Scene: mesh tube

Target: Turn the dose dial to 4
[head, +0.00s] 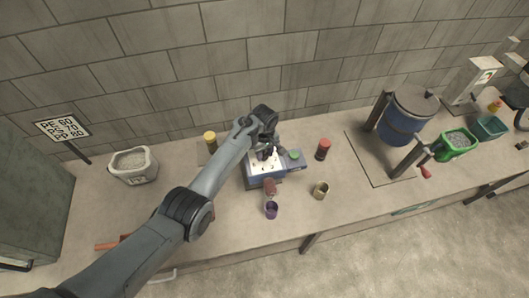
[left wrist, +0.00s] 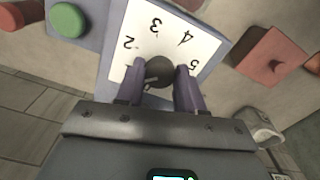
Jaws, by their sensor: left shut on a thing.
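The dose dial (left wrist: 159,71) is a dark round knob on a white number plate (left wrist: 155,35) with the figures 2, 3, 4 and 5 readable around it. My left gripper (left wrist: 160,80) is shut on the dial, one purple-grey finger on each side. A small pale mark shows on the knob near the fingers, but I cannot tell which figure it points to. In the head view the dispenser box (head: 254,182) stands mid-bench with its white plate (head: 257,167) on top, and my left gripper (head: 266,151) reaches down onto it, hiding the dial. My right gripper is not in view.
A green button (head: 295,154) sits at the box's right. A purple cup (head: 271,210), a tan cup (head: 321,190) and a red-brown jar (head: 323,149) stand close by. A blue drum (head: 401,122) stands farther right. A bag of pellets (head: 133,165) stands at left.

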